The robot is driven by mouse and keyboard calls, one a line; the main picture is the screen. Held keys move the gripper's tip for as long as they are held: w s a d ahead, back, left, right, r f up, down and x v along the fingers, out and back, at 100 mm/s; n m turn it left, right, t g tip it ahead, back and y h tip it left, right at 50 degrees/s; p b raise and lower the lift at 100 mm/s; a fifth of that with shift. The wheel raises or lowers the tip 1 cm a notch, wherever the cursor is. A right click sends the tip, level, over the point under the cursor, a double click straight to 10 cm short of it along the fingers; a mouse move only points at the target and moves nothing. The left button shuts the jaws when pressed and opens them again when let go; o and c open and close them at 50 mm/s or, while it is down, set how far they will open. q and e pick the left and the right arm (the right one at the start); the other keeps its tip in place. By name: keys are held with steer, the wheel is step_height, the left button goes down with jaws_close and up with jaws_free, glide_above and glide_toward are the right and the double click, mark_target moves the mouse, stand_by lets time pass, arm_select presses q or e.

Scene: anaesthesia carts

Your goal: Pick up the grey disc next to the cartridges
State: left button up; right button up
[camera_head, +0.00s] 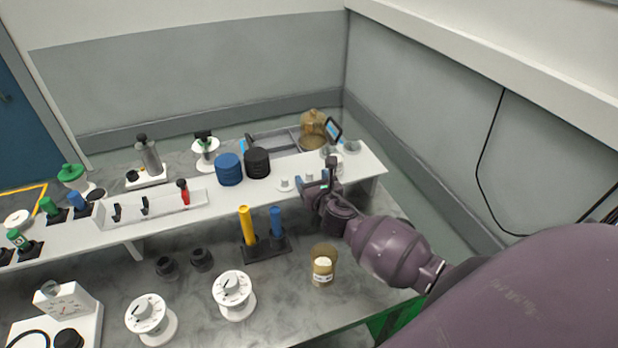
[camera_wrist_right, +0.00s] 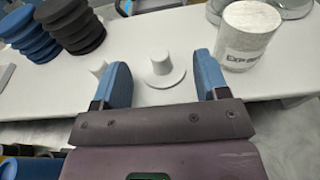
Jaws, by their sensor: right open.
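The ribbed cartridges, one blue (camera_head: 228,169) and one black (camera_head: 257,163), stand on the white shelf; they also show at the upper left of the right wrist view, blue (camera_wrist_right: 31,30) and black (camera_wrist_right: 72,24). Right of them is a pale grey-white disc with a raised knob (camera_head: 285,185). In the right wrist view a knobbed disc (camera_wrist_right: 162,72) sits between and beyond my open fingertips, untouched. Another pale knob (camera_wrist_right: 98,68) is partly hidden behind the left finger. I cannot tell which is the task's disc. My right gripper (camera_head: 316,187) is open and empty at the shelf. My left gripper is out of view.
A labelled white cylinder (camera_wrist_right: 248,36) stands close to the right finger. A brown jar (camera_head: 313,130) is behind the shelf. Below are yellow (camera_head: 247,226) and blue (camera_head: 276,222) tubes and an amber cup (camera_head: 323,265). Shelf space in front of the cartridges is clear.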

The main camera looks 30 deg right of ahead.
steer(key=shift+w+d, duration=0.15)
steer(key=shift+w, duration=0.5)
steer(key=c, duration=0.7)
